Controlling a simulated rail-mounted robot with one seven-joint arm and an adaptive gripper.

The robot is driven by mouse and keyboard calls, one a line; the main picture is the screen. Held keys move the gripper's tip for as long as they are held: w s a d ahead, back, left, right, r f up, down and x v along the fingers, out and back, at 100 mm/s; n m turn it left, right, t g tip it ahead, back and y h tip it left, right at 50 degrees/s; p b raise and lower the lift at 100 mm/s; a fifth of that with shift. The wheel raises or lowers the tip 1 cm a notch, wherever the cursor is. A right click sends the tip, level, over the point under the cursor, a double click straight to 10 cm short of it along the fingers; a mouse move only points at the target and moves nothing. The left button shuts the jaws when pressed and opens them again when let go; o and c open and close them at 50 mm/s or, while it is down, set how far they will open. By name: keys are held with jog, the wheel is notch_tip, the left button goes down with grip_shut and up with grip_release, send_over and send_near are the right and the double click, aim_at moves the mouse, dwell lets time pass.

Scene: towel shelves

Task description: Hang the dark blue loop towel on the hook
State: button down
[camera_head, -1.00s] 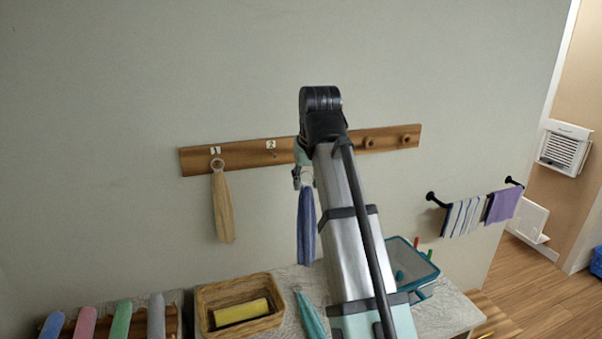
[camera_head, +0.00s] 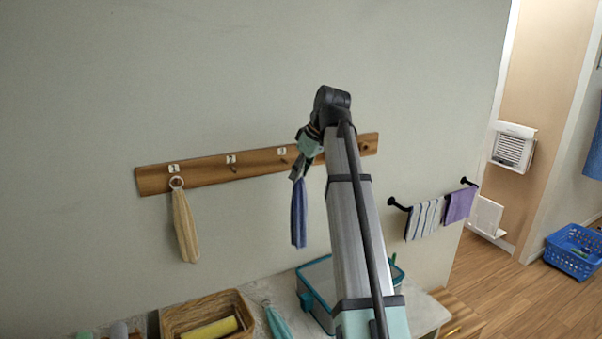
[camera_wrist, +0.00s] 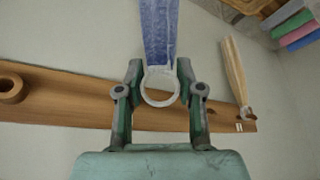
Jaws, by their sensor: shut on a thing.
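The dark blue loop towel (camera_head: 299,214) hangs down below my gripper (camera_head: 298,172) in the head view. In the wrist view my gripper (camera_wrist: 160,80) is shut on the towel's white ring (camera_wrist: 160,87), with a finger on each side. The blue cloth (camera_wrist: 157,32) runs up out of that picture. The wooden hook rail (camera_head: 205,172) is on the wall behind the gripper; the gap between ring and rail cannot be told. Hooks labelled 1, 2 (camera_head: 232,165) and 3 show. My gripper is just right of label 3 (camera_head: 282,151); the hook there is partly hidden.
A beige towel (camera_head: 185,228) hangs by its ring on hook 1. Hook 2 is bare. A bar at right holds a striped towel (camera_head: 423,219) and a purple towel (camera_head: 459,205). Below are a wicker basket (camera_head: 172,323) and a teal-rimmed bin (camera_head: 312,297). The wall above the rail is clear.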

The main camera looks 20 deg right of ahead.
aim_at(289, 160)
jog(key=shift+w+a+f+b, duration=0.15)
jog(key=shift+w+b, duration=0.7)
jog(key=shift+w, duration=1.35)
jog(key=shift+w+f+b, duration=0.2)
jog(key=shift+w+b, duration=0.6)
jog(key=shift+w, duration=1.4)
jog(key=shift+w+f, duration=0.5)
jog(key=shift+w, duration=0.05)
jog(key=c, duration=0.7)
grip_release()
jog(key=shift+w, duration=0.15)
jog(key=shift+o, duration=0.2)
